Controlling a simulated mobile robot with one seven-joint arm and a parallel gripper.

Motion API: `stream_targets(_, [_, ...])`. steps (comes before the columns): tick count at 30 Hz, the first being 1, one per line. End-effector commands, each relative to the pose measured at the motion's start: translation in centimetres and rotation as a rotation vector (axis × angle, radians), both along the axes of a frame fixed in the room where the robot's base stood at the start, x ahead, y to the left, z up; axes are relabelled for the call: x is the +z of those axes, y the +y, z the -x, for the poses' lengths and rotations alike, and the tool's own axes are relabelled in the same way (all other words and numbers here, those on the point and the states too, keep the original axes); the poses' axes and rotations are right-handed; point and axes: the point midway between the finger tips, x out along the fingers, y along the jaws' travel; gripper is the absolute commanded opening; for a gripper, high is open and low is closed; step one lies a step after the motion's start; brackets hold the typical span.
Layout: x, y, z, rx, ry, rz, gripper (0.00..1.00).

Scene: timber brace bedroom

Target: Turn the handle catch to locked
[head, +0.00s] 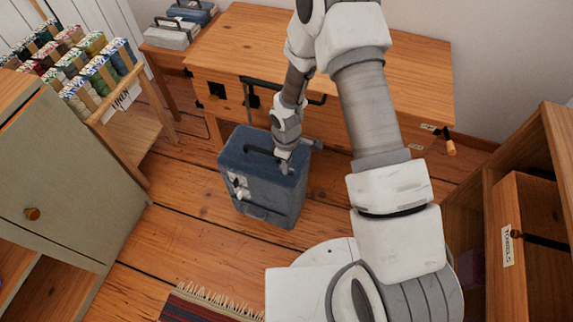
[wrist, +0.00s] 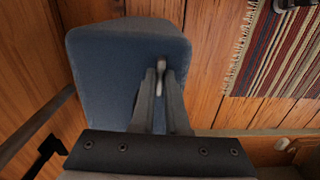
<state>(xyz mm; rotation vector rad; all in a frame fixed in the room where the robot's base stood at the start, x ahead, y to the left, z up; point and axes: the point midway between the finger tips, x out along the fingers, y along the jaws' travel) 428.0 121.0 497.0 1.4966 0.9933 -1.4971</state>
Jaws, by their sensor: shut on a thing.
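A blue case (head: 282,205) stands on the floor in front of the wooden desk, with a dark carry handle (head: 262,154) on its top. My gripper (head: 285,167) is at the top of the case, at the right end of the handle. In the wrist view, the fingers (wrist: 161,72) are shut on a small pale piece on the blue top (wrist: 105,60), which looks like the handle catch (wrist: 162,62). The fingers hide most of it, and I cannot read its position. Pale fittings (head: 239,186) show on the case's side.
The wooden desk (head: 400,85) with a dark bar (head: 259,83) stands close behind. A grey-green cabinet (head: 60,180) and a rack of thread spools (head: 90,65) are left. A wooden unit (head: 535,215) is right. A striped rug (head: 200,308) lies in front.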

Motion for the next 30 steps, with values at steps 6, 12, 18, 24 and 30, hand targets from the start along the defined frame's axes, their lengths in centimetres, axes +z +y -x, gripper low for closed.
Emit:
stream_targets(6, [0.04, 0.05, -0.03, -0.013, -0.001, -0.001, 0.00])
stream_targets(12, [0.04, 0.06, -0.04, -0.012, -0.001, -0.001, 0.00])
stream_targets(18, [0.04, 0.05, -0.03, -0.012, -0.001, -0.001, 0.36])
stream_targets(24, [0.02, 0.02, -0.02, -0.011, 0.000, -0.001, 0.42])
stream_targets(30, [0.53, 0.02, -0.05, -0.011, -0.001, -0.001, 0.42])
